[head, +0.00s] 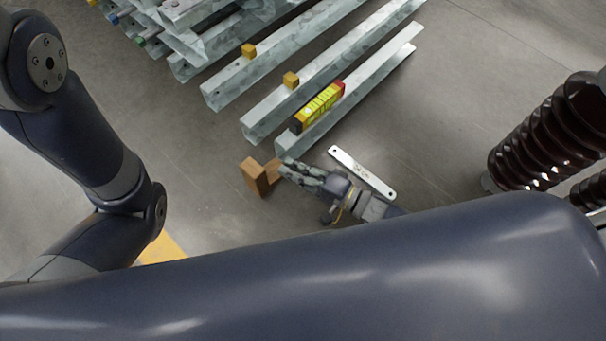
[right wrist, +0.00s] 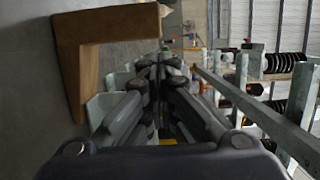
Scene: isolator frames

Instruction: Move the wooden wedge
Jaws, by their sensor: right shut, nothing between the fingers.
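The wooden wedge (head: 255,175) is a brown, angled wooden piece on the grey floor, near the front ends of the steel beams. It shows large at the upper left of the right wrist view (right wrist: 78,62). My right gripper (head: 284,168) is just right of the wedge in the head view, its fingertips close to it. In the right wrist view the fingers (right wrist: 158,72) are shut with nothing between them, and the wedge lies to their left, outside them. I cannot tell whether they touch. My left arm shows at the left, but its gripper is out of view.
Galvanised steel beams (head: 290,108) lie behind the wedge, with small yellow-brown blocks (head: 291,80) and a yellow level (head: 318,108) on them. A flat metal strip (head: 362,172) lies right of the gripper. Dark ribbed insulators (head: 545,135) stand at the right. Floor left of the wedge is clear.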

